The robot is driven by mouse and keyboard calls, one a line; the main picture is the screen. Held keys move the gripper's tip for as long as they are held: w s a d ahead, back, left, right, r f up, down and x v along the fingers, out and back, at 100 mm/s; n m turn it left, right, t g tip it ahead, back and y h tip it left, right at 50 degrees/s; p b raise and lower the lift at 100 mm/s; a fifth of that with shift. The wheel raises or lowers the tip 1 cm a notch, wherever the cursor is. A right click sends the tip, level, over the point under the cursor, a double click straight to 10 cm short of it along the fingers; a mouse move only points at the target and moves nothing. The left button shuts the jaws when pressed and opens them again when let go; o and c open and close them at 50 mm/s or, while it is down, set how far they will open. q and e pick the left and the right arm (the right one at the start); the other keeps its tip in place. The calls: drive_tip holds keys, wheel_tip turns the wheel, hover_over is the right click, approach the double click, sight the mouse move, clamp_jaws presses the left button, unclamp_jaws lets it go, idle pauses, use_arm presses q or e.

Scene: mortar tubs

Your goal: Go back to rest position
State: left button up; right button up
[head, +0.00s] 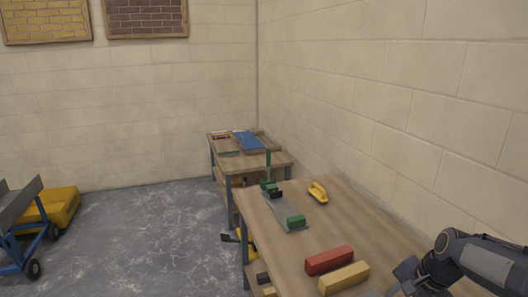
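My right arm (485,262) comes in from the right at the lower right corner, over the near end of the wooden workbench (370,225). Its wrist end (408,274) reaches down to the bottom edge of the view, beside the yellow block. The fingers are cut off or too unclear to tell whether they are open or hold anything. My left arm and gripper are not in view.
On the bench lie a red block (329,261), a yellow block (344,278), a yellow-handled float (318,193) and a green-and-grey tool (287,218). A second table (255,162) stands behind. A cart (22,225) stands left; the middle floor is clear.

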drive_tip(key=s+a+r+n+t, duration=0.1)
drive_tip(key=s+a+n, duration=0.4)
drive_tip(key=s, duration=0.5)
drive_tip(key=s+a+r+n+t+y, duration=0.1)
drive_tip(key=s+a+r+n, duration=0.1)
drive_tip(key=s+a+n, duration=0.4)
drive_tip(key=s+a, duration=0.2)
drive_tip(key=s, duration=0.2)
drive_tip(key=shift+a+r+y, duration=0.15)
drive_tip(key=shift+r+y, duration=0.05)
drive_tip(key=shift+y, duration=0.1)
